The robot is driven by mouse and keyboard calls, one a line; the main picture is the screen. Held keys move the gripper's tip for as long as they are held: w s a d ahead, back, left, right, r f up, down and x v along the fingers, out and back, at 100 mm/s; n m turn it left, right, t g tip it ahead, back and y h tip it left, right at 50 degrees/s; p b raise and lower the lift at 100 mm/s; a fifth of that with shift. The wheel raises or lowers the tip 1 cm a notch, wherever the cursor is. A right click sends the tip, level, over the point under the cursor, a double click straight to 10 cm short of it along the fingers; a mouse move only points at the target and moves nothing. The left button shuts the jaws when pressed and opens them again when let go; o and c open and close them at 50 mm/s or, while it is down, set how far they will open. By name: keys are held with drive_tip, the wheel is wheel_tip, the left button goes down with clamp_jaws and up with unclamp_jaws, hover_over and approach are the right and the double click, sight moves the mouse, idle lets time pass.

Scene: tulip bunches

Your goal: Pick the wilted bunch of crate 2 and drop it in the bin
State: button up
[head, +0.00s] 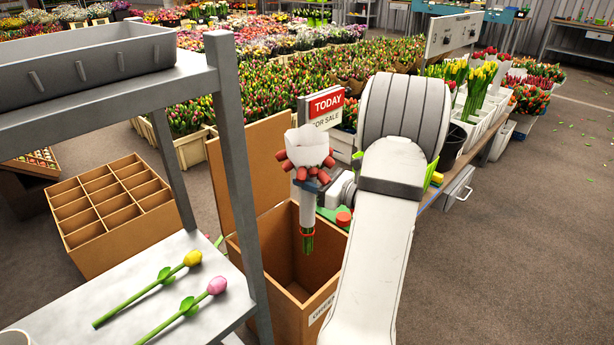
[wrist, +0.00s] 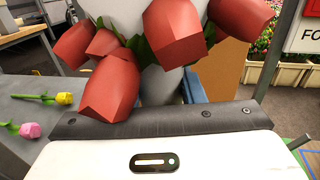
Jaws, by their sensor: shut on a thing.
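A bunch of red tulips (head: 304,168) in a pale wrap hangs upright in my gripper (head: 318,184), its blooms drooping around the top. Its green stems with a red band point down over the open brown cardboard bin (head: 270,240). My gripper is shut on the bunch. In the wrist view the drooping red blooms (wrist: 180,32) fill the upper middle, and the gripper body hides the stems. Crate 2 cannot be told apart in these views.
A grey shelf (head: 222,150) stands left of the bin, with a yellow and a pink tulip (head: 216,286) lying on its lower board. A divided cardboard box (head: 110,205) is on the floor behind it. A "TODAY" sign (head: 326,104) stands behind the bunch.

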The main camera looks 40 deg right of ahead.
sight(313, 231)
wheel_tip(313, 231, down, 18)
drive_tip(key=b, duration=1)
drive_tip(key=shift+w+r+b, duration=0.1)
drive_tip(key=shift+r+b, duration=0.05)
drive_tip(key=shift+b, duration=0.25)
drive_tip(key=o, duration=1.9)
